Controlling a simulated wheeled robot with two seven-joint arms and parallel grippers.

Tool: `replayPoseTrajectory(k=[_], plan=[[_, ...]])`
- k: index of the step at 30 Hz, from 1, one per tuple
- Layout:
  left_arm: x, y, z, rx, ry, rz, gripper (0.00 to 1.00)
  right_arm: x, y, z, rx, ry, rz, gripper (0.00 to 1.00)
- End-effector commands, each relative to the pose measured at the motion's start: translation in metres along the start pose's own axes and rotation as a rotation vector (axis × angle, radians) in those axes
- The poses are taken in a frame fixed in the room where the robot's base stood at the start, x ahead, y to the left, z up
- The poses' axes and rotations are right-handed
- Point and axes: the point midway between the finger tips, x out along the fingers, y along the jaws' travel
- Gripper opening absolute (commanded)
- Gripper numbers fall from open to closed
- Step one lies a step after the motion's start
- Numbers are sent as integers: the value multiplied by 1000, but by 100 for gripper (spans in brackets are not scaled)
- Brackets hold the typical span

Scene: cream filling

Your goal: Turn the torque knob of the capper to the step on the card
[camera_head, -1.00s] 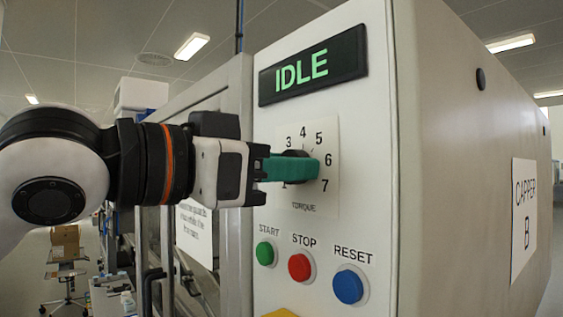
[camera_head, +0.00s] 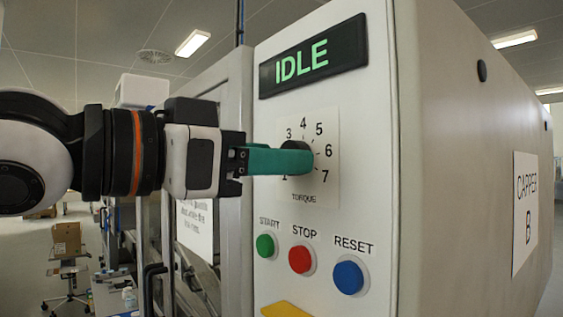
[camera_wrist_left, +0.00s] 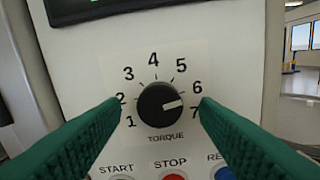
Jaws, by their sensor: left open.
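The black torque knob (camera_head: 296,146) sits on a white dial plate (camera_head: 325,190) numbered 1 to 7 on the capper's front panel. In the left wrist view the knob (camera_wrist_left: 158,112) shows whole, its white pointer line aimed right, between 6 and 7. My left gripper (camera_head: 290,161) has green fingers, one on each side of the knob in the wrist view, with clear gaps to it. It is open and empty. In the head view its near finger hides part of the knob and dial. No card with a step can be made out. My right gripper is not in view.
Above the dial a display (camera_head: 313,60) reads IDLE. Below it are the green START (camera_head: 265,245), red STOP (camera_head: 300,259) and blue RESET (camera_head: 348,277) buttons, with a yellow part (camera_head: 285,309) lower down. A sign labelled CAPPER B (camera_head: 525,212) is on the side wall.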

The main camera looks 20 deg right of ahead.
Motion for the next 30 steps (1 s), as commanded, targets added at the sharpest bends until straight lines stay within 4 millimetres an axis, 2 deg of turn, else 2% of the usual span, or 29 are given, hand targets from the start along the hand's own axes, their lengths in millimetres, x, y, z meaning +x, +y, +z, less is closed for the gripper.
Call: replayPoseTrajectory(k=[6, 13, 18, 30], plan=[[-50, 1, -3, 1, -2, 5, 56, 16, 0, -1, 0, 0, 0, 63], [-87, 1, -3, 0, 0, 3, 56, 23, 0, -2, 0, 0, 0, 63], [-97, 0, -2, -1, 2, 1, 56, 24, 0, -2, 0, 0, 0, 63], [-98, 0, -1, 0, 2, 0, 56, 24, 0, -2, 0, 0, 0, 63]])
